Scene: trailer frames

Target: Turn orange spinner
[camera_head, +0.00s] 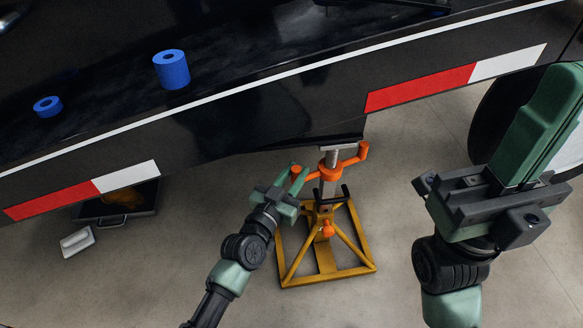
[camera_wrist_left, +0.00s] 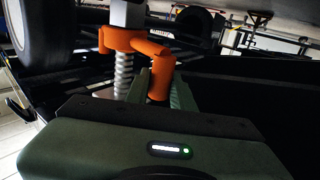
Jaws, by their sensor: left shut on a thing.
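The orange spinner (camera_head: 328,174) is a crank with a knob at each end, mounted on the threaded post of a yellow jack stand (camera_head: 286,250). My left gripper (camera_head: 297,180) is shut on the spinner's left knob. In the left wrist view the spinner (camera_wrist_left: 135,42) crosses beside the threaded screw, and its orange handle drops between the two green fingers of my left gripper (camera_wrist_left: 161,92). The spinner's right knob (camera_head: 364,150) is free. My right gripper (camera_head: 530,120) is raised at the right, apart from the stand; its finger gap is not clear.
The black trailer side (camera_head: 240,120) with red and white strips hangs over the stand. Two blue rolls (camera_head: 172,70) (camera_head: 47,106) rest on it. A dark wheel (camera_head: 490,115) stands behind my right gripper. A dark tray (camera_head: 115,212) and a pale block (camera_head: 77,241) lie at left on open floor.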

